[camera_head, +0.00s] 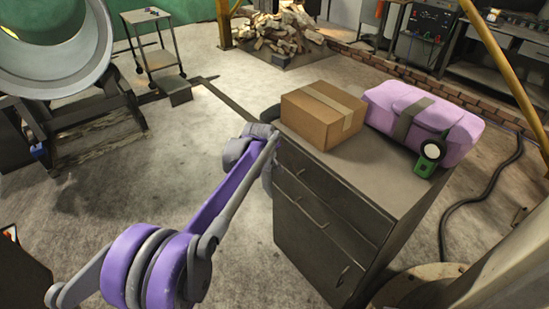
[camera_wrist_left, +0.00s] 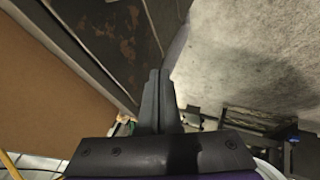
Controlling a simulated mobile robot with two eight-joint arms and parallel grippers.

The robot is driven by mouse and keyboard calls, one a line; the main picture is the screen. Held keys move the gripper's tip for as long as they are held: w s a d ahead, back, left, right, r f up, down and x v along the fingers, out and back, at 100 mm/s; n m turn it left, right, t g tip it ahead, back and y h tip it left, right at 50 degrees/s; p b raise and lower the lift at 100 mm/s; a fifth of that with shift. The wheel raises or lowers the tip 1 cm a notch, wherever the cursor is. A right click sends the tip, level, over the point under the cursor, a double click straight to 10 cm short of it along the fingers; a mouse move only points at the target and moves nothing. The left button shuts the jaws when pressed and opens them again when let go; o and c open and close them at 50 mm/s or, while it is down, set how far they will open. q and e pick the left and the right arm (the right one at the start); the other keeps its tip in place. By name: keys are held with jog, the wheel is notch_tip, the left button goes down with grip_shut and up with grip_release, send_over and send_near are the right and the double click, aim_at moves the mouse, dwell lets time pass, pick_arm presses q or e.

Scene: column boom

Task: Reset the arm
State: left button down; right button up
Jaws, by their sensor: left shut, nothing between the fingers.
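My right gripper is not in view.
The cabinet (camera_head: 315,225) bears a taped cardboard box (camera_head: 322,112), a purple case (camera_head: 425,112) and a green-black device (camera_head: 430,155). A trolley (camera_head: 152,45), a firewood pile (camera_head: 285,30) and a large drum (camera_head: 50,50) stand further back. Concrete floor (camera_head: 100,200) is open at left.

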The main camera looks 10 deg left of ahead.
pick_arm(q)
jog(key=s+a+r+m, duration=0.15)
jog(key=s+r, duration=0.35)
jog(key=s, duration=0.6)
jog(key=s+f+m+g+p, duration=0.1)
jog(key=s+f+m, duration=0.1)
jog(key=s, duration=1.4)
jog(key=s+a+f+m+g+p, duration=0.1)
jog(key=s+m, duration=0.4)
jog(key=s, duration=1)
notch_tip(320, 180, down, 3)
jog(key=shift+s+a+r+p, duration=0.2)
jog(key=shift+s+p, duration=0.15)
jog(key=shift+p, duration=0.3)
